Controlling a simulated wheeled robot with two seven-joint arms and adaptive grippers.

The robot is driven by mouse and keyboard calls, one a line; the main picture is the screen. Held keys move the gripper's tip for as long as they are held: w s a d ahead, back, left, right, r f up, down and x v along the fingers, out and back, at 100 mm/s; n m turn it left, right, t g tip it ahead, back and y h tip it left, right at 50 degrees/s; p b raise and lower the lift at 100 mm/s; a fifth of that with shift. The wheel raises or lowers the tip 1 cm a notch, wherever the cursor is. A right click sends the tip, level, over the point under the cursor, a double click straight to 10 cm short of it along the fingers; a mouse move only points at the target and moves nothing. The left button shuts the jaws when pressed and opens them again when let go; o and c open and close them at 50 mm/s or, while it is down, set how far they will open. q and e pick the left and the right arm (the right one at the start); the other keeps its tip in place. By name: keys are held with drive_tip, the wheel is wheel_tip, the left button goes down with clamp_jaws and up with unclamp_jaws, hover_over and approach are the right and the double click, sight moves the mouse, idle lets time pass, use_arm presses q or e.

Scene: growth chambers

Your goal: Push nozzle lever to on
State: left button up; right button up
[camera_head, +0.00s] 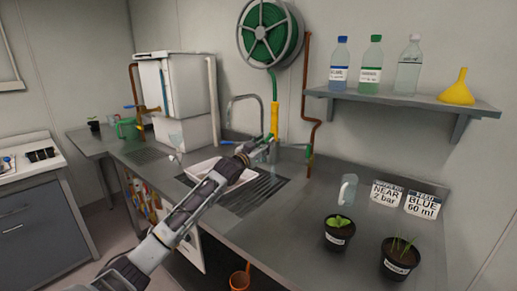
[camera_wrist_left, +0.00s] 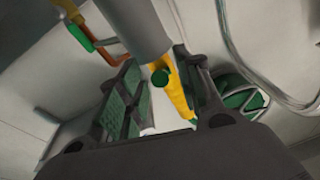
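A yellow spray nozzle (camera_head: 274,119) hangs from the green hose below the wall reel, above the back of the sink. My left gripper (camera_head: 266,149) is just below it, at the end of the arm reaching over the sink. In the left wrist view the gripper (camera_wrist_left: 158,62) has its fingers apart, with the yellow nozzle body (camera_wrist_left: 177,95) showing between them. A small green part (camera_wrist_left: 160,77) sits on the nozzle, and a grey cylinder (camera_wrist_left: 137,22) crosses in front. I cannot tell which part is the lever, or whether a finger touches. My right gripper is in neither view.
A curved grey tap (camera_head: 245,97) stands left of the nozzle, and a copper pipe (camera_head: 309,100) runs up the wall to its right. A white tray (camera_head: 202,168) lies at the sink. Two potted plants (camera_head: 339,233) (camera_head: 398,260) and a clear jug (camera_head: 348,189) stand at right.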

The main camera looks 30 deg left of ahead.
use_arm(q)
drive_tip(key=shift+s, duration=0.2)
drive_tip(key=s+f, duration=0.1)
drive_tip(key=s, duration=1)
drive_tip(key=shift+s+f, duration=0.2)
drive_tip(key=shift+f, duration=0.15)
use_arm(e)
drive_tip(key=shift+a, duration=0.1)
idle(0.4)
use_arm(q)
drive_tip(key=shift+a, duration=0.1)
drive_tip(key=shift+r, duration=0.2)
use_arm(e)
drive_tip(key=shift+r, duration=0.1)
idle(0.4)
use_arm(q)
wheel_tip(320, 180, up, 21)
drive_tip(key=p, duration=2.1)
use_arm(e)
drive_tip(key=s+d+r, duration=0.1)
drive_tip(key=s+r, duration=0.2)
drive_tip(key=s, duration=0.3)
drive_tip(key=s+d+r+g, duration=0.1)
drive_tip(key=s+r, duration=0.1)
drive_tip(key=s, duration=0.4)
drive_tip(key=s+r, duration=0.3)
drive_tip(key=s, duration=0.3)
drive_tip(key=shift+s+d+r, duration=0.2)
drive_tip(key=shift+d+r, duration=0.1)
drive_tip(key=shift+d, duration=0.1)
